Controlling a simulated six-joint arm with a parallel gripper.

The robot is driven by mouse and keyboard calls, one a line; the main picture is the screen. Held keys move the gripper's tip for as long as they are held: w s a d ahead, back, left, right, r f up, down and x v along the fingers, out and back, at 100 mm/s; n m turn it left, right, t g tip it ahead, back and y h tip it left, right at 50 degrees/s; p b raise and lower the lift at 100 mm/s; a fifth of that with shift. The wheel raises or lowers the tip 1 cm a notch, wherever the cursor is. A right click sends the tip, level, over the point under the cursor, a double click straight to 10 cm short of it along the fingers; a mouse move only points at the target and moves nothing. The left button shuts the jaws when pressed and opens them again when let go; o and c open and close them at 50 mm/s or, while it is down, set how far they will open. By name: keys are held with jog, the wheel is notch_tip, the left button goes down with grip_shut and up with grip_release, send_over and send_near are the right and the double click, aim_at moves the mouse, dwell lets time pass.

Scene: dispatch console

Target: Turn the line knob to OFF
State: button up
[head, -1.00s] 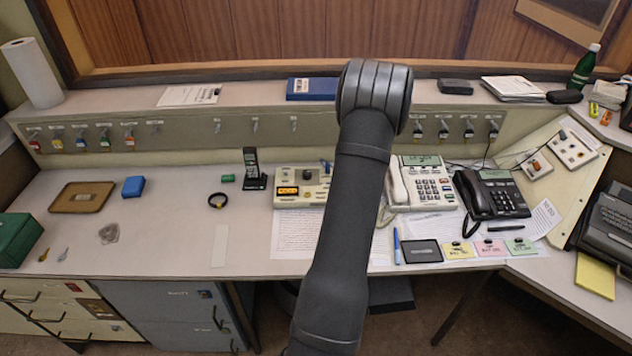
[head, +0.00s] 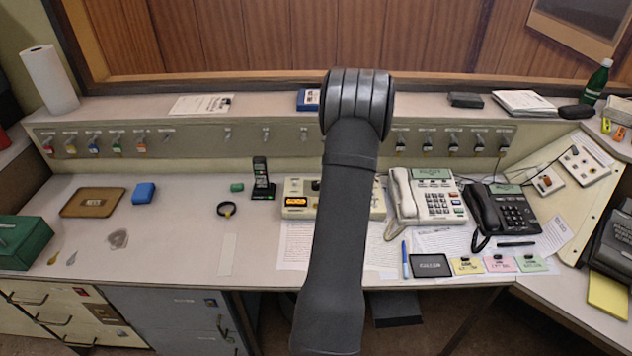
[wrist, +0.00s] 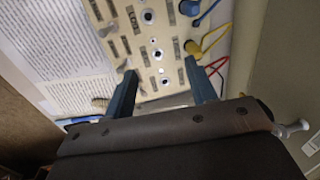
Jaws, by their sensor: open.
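A cream console box (head: 294,212) with a lit orange display (head: 296,201) sits on the desk. My arm covers the middle of it in the head view. The line knob is not clearly visible; a small dark shape shows on the box beside my arm's edge, and I cannot tell its setting. In the wrist view, a cream panel (wrist: 165,102) carries several round sockets and dark labels. My gripper (wrist: 160,68) is open, its two blue-grey fingers apart over this panel with nothing between them. My gripper is hidden behind my arm in the head view.
Blue (wrist: 208,12) and yellow (wrist: 215,38) cables run beside the panel. A printed sheet (wrist: 55,45) lies on its other side. A cordless handset (head: 261,180) stands left of the box. A white phone (head: 436,205) and black phone (head: 503,210) stand to the right.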

jog(key=w+a+r+g, duration=0.1)
jog(key=w+a+r, duration=0.2)
jog(key=a+r, duration=0.8)
jog(key=f, duration=1.2)
jog(key=w+f, duration=0.1)
jog(key=f, duration=0.5)
jog(key=shift+a, duration=0.35)
jog(key=shift+c, duration=0.4)
jog(key=shift+r, duration=0.1)
jog(key=c, duration=0.9)
